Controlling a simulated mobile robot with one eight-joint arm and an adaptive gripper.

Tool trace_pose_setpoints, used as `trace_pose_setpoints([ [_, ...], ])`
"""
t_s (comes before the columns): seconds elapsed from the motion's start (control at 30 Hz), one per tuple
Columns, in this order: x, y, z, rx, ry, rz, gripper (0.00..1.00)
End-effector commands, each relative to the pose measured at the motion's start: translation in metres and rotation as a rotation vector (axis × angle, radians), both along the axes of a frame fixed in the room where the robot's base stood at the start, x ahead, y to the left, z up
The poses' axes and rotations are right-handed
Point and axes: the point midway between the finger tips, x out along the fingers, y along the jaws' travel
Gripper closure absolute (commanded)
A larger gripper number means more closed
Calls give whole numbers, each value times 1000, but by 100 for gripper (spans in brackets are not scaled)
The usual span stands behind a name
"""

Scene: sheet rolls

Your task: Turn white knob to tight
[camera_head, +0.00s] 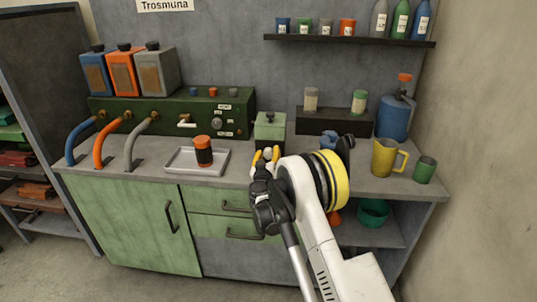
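A small round white knob (268,153) shows low at the front of a green box-shaped unit (270,128) on the counter. My gripper (266,156) has yellow fingertips, one on each side of the white knob. The fingers stand apart, and I see no clear contact with the knob. My gripper and wrist hide the lower part of the unit. Any tight marking is too small to read.
A tray (176,168) holding an orange-and-black jar (203,151) stands left of my gripper. A green control panel (165,107) is behind. A blue item (329,140), a yellow jug (385,157) and a green cup (425,170) stand to the right.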

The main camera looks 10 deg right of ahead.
Motion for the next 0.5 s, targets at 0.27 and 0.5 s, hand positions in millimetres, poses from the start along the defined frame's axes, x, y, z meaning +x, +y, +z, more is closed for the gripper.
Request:
trace_pose_setpoints([
  [0.27,0,0,0,0,1,-1,39],
  [0.5,-18,6,-1,0,1,0,39],
])
